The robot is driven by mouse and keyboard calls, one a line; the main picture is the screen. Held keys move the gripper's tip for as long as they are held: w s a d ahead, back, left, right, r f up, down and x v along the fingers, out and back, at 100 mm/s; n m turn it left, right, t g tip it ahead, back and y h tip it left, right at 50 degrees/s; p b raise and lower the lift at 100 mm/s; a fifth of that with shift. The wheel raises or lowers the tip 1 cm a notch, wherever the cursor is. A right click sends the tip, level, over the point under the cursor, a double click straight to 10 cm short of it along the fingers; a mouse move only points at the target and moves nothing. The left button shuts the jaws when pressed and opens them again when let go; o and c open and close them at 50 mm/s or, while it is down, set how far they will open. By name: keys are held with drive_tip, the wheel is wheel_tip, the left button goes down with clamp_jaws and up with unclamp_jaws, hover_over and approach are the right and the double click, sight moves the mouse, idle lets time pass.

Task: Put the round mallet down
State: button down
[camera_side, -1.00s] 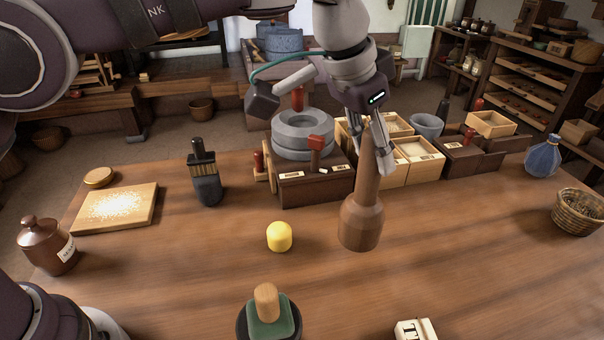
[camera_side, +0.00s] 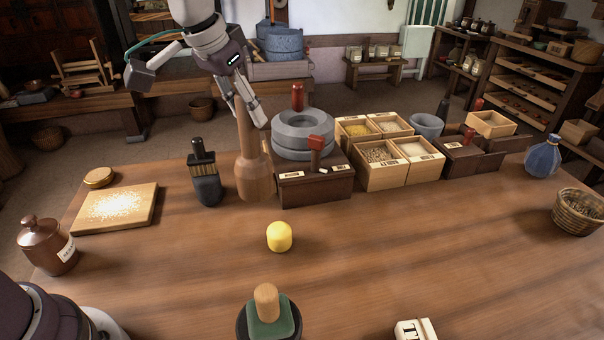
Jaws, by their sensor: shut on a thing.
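The round mallet (camera_side: 254,176) is a brown wooden tool with a thick rounded head and a narrower handle. It is upright, head down, between the black-handled brush and the stone quern. My gripper (camera_side: 247,118) is shut on the top of its handle. The head's base is at or very near the table top (camera_side: 380,260); I cannot tell if it touches.
The brush (camera_side: 205,180) is close on the left, and the quern (camera_side: 304,135) on its dark box (camera_side: 315,188) is close on the right. A yellow cylinder (camera_side: 279,237) stands in front. Grain boxes (camera_side: 384,175) are farther right.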

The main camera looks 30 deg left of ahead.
drive_tip(key=s+a+f+n, duration=0.1)
drive_tip(key=s+a+f, duration=0.3)
drive_tip(key=s, duration=0.1)
drive_tip(key=shift+a, duration=0.3)
drive_tip(key=shift+s, duration=0.1)
drive_tip(key=shift+m, duration=0.6)
drive_tip(key=w+d+r, duration=0.1)
drive_tip(key=w, duration=0.1)
drive_tip(key=w+d, duration=0.1)
drive_tip(key=d, duration=0.1)
drive_tip(key=w+d+r, duration=0.1)
drive_tip(key=w+d, duration=0.1)
drive_tip(key=shift+w+d+r, duration=0.2)
drive_tip(key=shift+w+r, duration=0.15)
drive_tip(key=w+d+r+m+h, duration=0.1)
drive_tip(key=w+d+r+m, duration=0.15)
drive_tip(key=d, duration=0.75)
wheel_tip(320, 180, down, 10)
drive_tip(key=shift+w+a+f+n, duration=0.1)
drive_tip(key=shift+f+n, duration=0.1)
drive_tip(key=shift+n, duration=0.05)
